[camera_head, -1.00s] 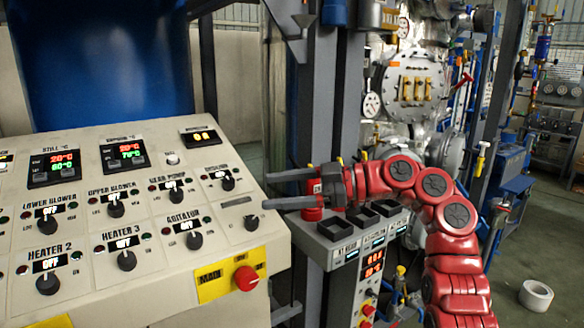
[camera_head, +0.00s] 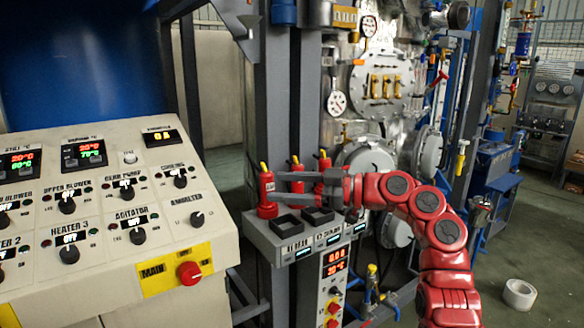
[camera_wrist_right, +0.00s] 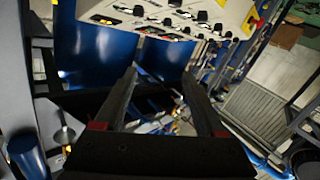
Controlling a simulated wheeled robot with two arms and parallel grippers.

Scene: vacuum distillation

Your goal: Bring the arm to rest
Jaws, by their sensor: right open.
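My right arm (camera_head: 440,240) is red and comes up from the lower right of the head view, then bends left. My right gripper (camera_head: 282,186) points left in front of the small red devices, above the black trays on the grey stand. Its fingers are apart, with nothing seen held between them. In the right wrist view the two dark fingers of the right gripper (camera_wrist_right: 158,85) stand apart, with the control panel (camera_wrist_right: 180,18) beyond them at the top. My left gripper is not in view.
The sloped control panel (camera_head: 100,215) with knobs and displays fills the left. Red devices with yellow tops (camera_head: 266,188) stand by the grey stand (camera_head: 262,236). Metal vessels and pipes are behind. A white roll (camera_head: 519,294) lies on the open floor at right.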

